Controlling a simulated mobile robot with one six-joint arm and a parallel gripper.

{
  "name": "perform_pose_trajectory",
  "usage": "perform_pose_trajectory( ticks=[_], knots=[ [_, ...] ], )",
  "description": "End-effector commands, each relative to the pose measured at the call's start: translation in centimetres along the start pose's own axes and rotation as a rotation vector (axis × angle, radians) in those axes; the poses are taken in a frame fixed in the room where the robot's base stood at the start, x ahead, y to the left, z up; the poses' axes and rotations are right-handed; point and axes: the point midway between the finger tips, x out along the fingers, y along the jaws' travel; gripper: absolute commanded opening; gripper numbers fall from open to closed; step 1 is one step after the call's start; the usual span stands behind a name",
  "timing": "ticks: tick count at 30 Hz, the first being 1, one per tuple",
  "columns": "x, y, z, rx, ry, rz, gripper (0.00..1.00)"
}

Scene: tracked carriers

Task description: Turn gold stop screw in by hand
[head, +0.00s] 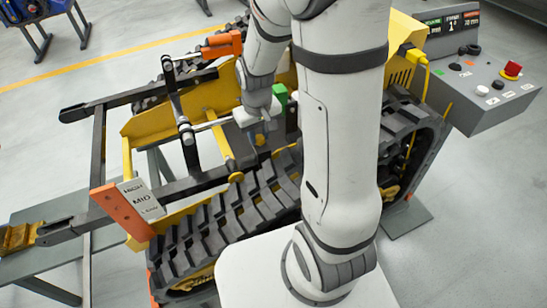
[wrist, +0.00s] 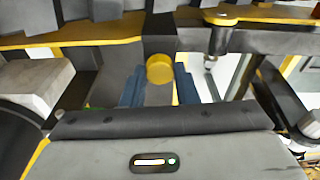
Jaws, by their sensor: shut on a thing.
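The gold stop screw (wrist: 160,69) shows as a round gold head in the middle of the wrist view. My gripper (wrist: 159,78) has its two blue fingers on either side of the head and is shut on it. In the head view my gripper (head: 258,128) reaches down among the yellow frame and dark bars, beside the track. The screw's shaft is hidden, so how far in it sits cannot be told.
A tracked carrier with a black rubber track (head: 235,215) surrounds the work. A HIGH/MID/LOW plate (head: 140,198) is at the left. An orange block (head: 222,44) sits above. A grey control box (head: 470,95) with a red button (head: 512,69) stands right.

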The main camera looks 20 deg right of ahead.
Motion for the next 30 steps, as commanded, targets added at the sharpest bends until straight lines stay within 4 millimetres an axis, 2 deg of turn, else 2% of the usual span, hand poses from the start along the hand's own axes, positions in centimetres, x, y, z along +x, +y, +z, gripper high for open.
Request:
perform_pose_trajectory(
  ticks=[4, 7, 18, 24, 30],
  knots=[
    [0.25, 0.0, -0.01, 0.014, 0.0, 0.0, 0.1],
    [0.25, 0.0, -0.01, 0.096, 0.0, 0.0, 0.1],
    [0.25, -0.06, -0.02, 0.599, 0.0, -0.001, 0.11],
    [0.24, -0.1, -0.07, 0.813, 0.001, -0.002, 0.11],
    [0.2, -0.12, -0.19, 0.854, 0.004, -0.004, 0.11]
  ],
)
